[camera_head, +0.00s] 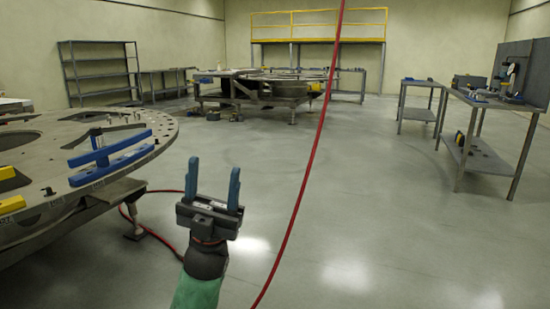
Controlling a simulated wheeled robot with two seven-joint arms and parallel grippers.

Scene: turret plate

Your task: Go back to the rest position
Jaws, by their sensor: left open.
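My left gripper (213,182) is raised over the open floor in the middle of the view. Its two blue fingers point up and stand apart, with nothing between them. It is to the right of the round metal turret plate (160,132) and clear of its rim. A blue handle-like tool (108,155) lies on the plate near that rim. My right gripper is not in the view.
A red hose (318,150) hangs down just right of my left gripper, and more of it lies on the floor. Yellow blocks (10,204) sit on the plate at left. Workbenches (485,110) stand at right. The middle floor is clear.

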